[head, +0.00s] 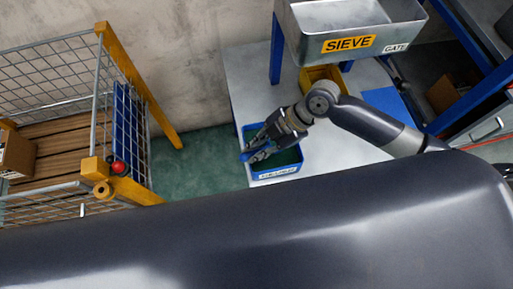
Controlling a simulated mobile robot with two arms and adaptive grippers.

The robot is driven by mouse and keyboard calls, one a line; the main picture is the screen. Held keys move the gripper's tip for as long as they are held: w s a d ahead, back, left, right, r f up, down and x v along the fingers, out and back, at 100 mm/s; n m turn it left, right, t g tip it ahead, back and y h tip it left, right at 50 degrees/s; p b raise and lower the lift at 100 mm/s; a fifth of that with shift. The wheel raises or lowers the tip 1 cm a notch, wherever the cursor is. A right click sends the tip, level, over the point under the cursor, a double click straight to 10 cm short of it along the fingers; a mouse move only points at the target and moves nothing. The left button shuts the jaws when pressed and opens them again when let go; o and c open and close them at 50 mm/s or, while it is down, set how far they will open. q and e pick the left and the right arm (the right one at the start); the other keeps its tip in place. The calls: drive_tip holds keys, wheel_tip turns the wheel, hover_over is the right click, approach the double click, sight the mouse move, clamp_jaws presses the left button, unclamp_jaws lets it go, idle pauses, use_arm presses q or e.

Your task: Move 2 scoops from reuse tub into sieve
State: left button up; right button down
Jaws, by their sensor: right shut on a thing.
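The sieve (350,60) is a grey metal box with a yellow SIEVE label and a GATE label, raised on blue legs at the top. A blue tub (277,173) stands on the pale table below it, with a green inside and a label too small to read; I cannot tell if it is the reuse tub. My right gripper (250,152) is over the left part of this tub, shut on a small blue thing (259,155), which may be a scoop. Its lower part and the tub's contents are partly hidden. My left gripper is not in view.
A yellow tub (318,77) stands under the sieve. A wire cage (50,85) with yellow posts, a blue panel and a red knob stands at left. A pale table (245,80) has free room behind the blue tub. A blue frame and shelving stand at right.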

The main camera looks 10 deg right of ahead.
wheel_tip(320, 180, up, 9)
drive_tip(key=p, duration=0.7)
drive_tip(key=shift+p, duration=0.4)
